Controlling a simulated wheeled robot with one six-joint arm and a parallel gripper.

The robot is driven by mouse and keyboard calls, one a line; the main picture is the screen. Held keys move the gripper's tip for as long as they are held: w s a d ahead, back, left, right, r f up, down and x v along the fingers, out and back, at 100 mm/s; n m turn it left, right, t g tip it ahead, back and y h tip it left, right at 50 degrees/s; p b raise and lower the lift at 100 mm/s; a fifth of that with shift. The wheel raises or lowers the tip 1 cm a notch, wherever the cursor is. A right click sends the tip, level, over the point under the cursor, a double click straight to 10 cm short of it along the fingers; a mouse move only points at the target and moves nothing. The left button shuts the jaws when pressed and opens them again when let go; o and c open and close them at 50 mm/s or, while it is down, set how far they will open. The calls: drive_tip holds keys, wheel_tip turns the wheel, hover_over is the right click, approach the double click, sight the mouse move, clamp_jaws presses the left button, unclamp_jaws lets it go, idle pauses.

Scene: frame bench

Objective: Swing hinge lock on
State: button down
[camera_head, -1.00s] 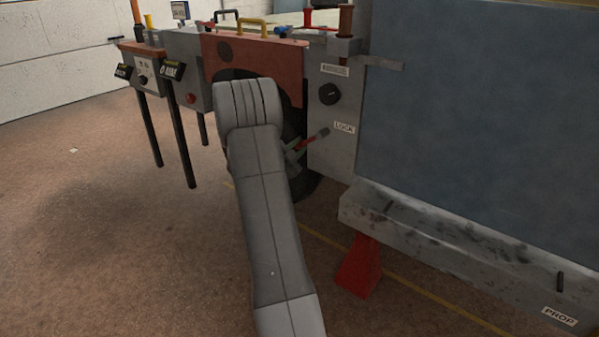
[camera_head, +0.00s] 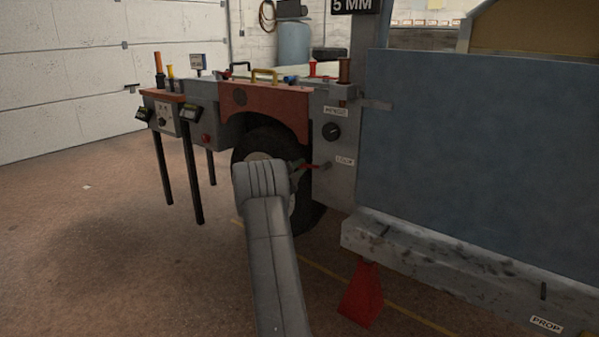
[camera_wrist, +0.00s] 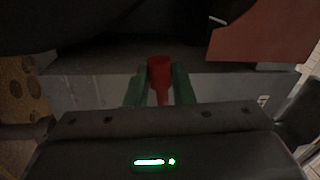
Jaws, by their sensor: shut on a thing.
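The hinge lock lever (camera_head: 310,166) has a red arm and sits beside the LOCK label (camera_head: 344,160) on the grey hinge post (camera_head: 340,190). Its red arm points left from the grey end at the post and lies nearly level. My gripper (camera_head: 297,167) is at the left end of this arm, partly hidden behind my own wrist in the head view. In the wrist view, the green fingers of my gripper (camera_wrist: 160,90) are shut on the red handle (camera_wrist: 160,72), one on each side.
A black knob (camera_head: 331,131) is on the post above the lever. The tyre (camera_head: 262,145) and red fender (camera_head: 265,108) are close behind and left of my gripper. The large blue panel (camera_head: 470,160) stands to the right, with a red stand (camera_head: 362,295) below.

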drive_tip(key=shift+r, duration=0.1)
drive_tip(key=c, duration=1.3)
unclamp_jaws()
drive_tip(key=shift+o, duration=0.2)
drive_tip(key=p+v, duration=0.3)
drive_tip(key=v, duration=1)
drive_tip(key=shift+s+a, duration=0.25)
drive_tip(key=shift+w, duration=0.1)
drive_tip(key=b+x, duration=0.3)
drive_tip(key=x, duration=1)
drive_tip(key=shift+w+d, duration=0.2)
drive_tip(key=shift+d, duration=0.1)
